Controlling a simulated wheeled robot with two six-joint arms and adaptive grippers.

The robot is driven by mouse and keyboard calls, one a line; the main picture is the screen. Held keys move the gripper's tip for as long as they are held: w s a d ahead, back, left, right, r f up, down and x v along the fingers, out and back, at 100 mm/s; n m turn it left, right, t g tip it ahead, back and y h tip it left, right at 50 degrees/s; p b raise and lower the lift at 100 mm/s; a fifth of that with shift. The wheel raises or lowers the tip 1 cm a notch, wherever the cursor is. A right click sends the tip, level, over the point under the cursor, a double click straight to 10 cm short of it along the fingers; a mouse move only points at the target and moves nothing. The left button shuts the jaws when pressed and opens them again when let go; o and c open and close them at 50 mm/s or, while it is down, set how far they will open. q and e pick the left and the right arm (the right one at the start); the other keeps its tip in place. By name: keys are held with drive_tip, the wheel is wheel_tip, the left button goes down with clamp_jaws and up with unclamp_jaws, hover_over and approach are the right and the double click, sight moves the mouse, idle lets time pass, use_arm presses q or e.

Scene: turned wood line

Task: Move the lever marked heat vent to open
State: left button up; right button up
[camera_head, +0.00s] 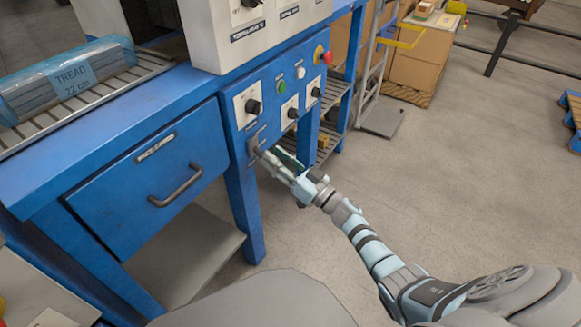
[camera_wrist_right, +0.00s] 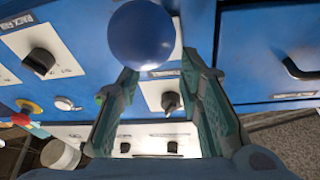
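My right gripper (camera_head: 262,153) reaches the lower left of the blue control panel (camera_head: 236,112) in the head view. In the right wrist view its fingers (camera_wrist_right: 158,68) stand apart, with a blue ball-shaped knob (camera_wrist_right: 142,33) at their tips. It looks like a lever's handle; I cannot tell whether the fingers touch it. The panel's plate (camera_head: 252,141) there is partly hidden by the gripper, and its marking is too small to read. A black rotary knob (camera_wrist_right: 170,101) on a white plate shows between the fingers, farther off. My left gripper is out of view.
The panel also carries black knobs (camera_head: 253,106), a green button (camera_head: 281,87), a white button (camera_head: 300,72) and a red-and-yellow button (camera_head: 320,54). A blue drawer (camera_head: 135,195) with a grey handle (camera_head: 177,187) is to the left. The floor at right is open.

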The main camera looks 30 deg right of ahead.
drive_tip(key=v, duration=1)
drive_tip(key=shift+s, duration=0.2)
drive_tip(key=shift+d+f, duration=0.1)
drive_tip(key=shift+f, duration=0.05)
